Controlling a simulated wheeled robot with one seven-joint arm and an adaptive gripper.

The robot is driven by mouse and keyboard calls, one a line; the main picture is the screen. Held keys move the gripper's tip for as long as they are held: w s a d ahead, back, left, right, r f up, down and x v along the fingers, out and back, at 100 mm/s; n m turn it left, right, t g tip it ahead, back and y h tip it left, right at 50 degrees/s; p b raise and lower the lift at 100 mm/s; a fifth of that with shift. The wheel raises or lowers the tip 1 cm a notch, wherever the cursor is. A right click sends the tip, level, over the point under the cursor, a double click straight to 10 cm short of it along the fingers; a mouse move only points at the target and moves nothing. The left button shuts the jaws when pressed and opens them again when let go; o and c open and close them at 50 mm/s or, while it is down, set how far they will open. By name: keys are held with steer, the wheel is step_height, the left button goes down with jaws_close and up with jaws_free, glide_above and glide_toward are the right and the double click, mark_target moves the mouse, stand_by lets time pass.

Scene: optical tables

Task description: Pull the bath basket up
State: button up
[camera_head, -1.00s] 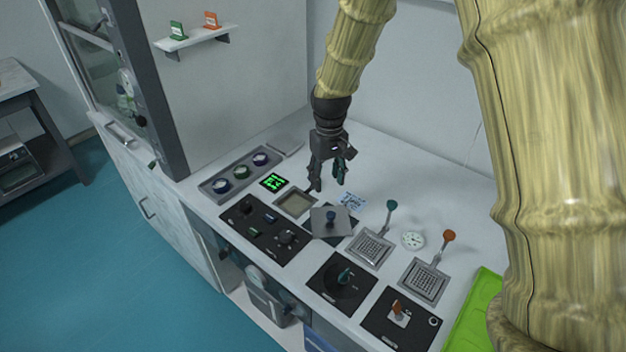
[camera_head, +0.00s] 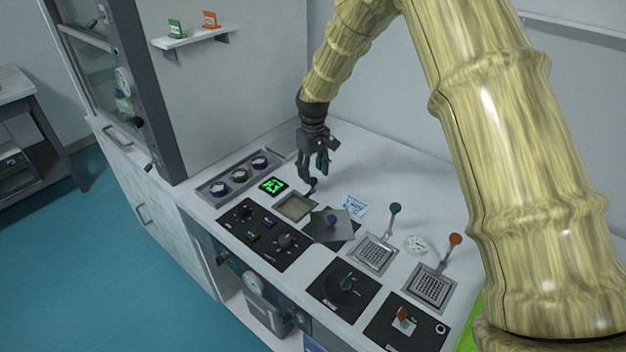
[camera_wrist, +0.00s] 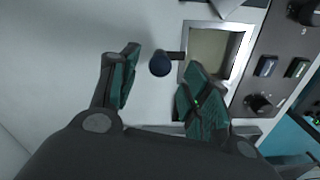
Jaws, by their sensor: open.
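The bath (camera_head: 295,207) is a square metal-rimmed well with a tan inside. A short dark handle with a dark blue knob (camera_head: 312,184) sticks out at its far side; the knob also shows in the wrist view (camera_wrist: 160,64). The basket itself cannot be made out inside the well. My gripper (camera_head: 317,172) points down just above the knob, its green-padded fingers open and empty. In the wrist view the knob appears between the two fingertips (camera_wrist: 164,64), and the right finger covers part of the bath's rim. Contact with the knob cannot be told.
A grey lid with a blue knob (camera_head: 332,222) lies right of the bath. Two perforated baskets have upright green (camera_head: 395,208) and orange (camera_head: 455,239) knobs. The back right tabletop is clear.

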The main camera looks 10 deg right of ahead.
mark_target(313, 179)
steer(key=shift+f+p, duration=0.45)
steer(key=shift+f, duration=1.95)
jaws_close()
steer(key=shift+r, duration=0.1)
